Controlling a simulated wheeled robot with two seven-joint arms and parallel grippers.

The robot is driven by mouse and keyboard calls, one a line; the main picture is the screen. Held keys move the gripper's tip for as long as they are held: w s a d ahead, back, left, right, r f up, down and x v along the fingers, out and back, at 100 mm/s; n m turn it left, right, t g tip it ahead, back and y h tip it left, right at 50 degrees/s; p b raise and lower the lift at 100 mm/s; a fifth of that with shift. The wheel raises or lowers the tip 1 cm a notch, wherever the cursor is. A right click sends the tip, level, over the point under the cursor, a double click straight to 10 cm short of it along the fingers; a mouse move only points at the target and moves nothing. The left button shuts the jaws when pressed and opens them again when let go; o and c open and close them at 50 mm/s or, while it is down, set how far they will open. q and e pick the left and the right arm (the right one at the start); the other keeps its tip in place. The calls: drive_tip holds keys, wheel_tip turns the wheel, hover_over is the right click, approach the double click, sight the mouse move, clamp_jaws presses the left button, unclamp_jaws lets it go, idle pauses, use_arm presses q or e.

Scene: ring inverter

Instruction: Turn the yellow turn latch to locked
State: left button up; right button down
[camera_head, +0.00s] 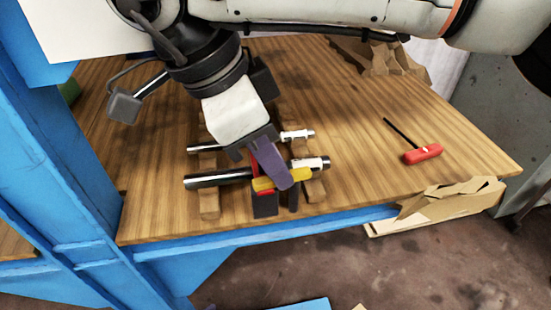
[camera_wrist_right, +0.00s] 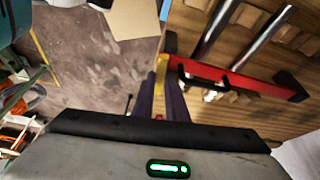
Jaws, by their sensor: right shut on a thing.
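The yellow turn latch (camera_head: 264,184) sits at the front end of a red clamp bar (camera_head: 254,163) near the table's front edge. My right gripper (camera_head: 284,181) reaches down over it, its purple fingers covering the latch's middle, so yellow shows on both sides. In the right wrist view the latch (camera_wrist_right: 162,65) shows at the tips of the purple fingers (camera_wrist_right: 160,82), which are shut on it, beside the end of the red bar (camera_wrist_right: 235,80). The latch's exact angle is partly hidden. My left gripper is not in view.
Metal rods (camera_head: 205,181) with white ends lie on wooden supports (camera_head: 209,204) under the clamp. A red-handled hex key (camera_head: 422,154) lies on the right of the wooden table (camera_head: 470,150). An open cardboard box (camera_head: 440,206) stands by the front right edge. A blue frame post (camera_head: 50,130) rises at left.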

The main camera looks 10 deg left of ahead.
idle(0.3)
drive_tip(key=c, duration=1.8)
unclamp_jaws()
drive_tip(key=shift+o, duration=0.2)
